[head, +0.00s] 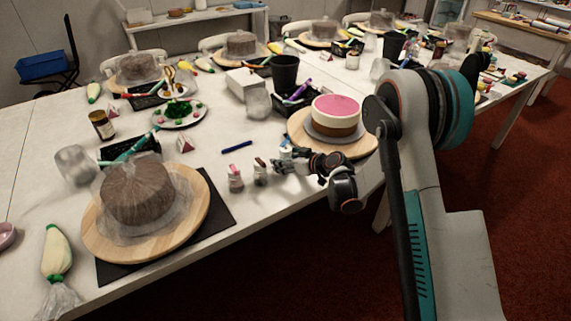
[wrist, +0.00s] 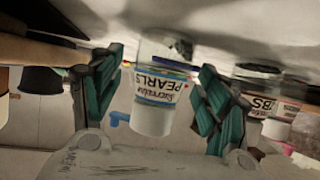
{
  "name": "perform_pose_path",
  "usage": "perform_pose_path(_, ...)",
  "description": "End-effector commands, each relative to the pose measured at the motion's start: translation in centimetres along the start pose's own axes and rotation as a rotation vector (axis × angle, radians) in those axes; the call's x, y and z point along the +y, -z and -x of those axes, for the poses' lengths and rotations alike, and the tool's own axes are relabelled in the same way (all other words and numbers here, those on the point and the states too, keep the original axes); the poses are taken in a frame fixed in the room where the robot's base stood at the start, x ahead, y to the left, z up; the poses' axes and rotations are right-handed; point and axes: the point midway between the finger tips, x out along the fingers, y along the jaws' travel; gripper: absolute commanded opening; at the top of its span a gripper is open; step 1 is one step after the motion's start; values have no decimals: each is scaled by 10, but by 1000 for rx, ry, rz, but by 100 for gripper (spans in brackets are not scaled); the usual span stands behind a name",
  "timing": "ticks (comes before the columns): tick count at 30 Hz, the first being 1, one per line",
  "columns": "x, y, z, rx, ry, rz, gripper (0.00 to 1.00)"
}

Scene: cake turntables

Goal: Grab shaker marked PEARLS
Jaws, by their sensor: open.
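The shaker marked PEARLS (wrist: 155,88) appears upside down in the wrist view, with a clear body, a printed label and a white end. It stands between the two green-padded fingers of my gripper (wrist: 160,80), with gaps on both sides. My gripper is open. In the head view my gripper (head: 275,165) reaches left, low over the table, its fingertips close to a small shaker (head: 260,172). This is probably the PEARLS one, though its label is too small to read there. A second small shaker (head: 236,178) stands to its left.
Another shaker with a label ending in BS (wrist: 268,106) is right of the fingers in the wrist view. A pink-topped cake (head: 336,113) on a wooden turntable (head: 358,147) stands behind my gripper. A wrapped cake (head: 137,193) sits front left. A blue marker (head: 237,147) lies behind the shakers.

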Motion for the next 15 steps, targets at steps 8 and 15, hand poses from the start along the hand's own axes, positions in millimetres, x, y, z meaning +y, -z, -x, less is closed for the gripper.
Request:
perform_pose_path(8,1,1,-8,0,-1,-1,69)
perform_pose_path(15,0,1,-8,0,-1,-1,19)
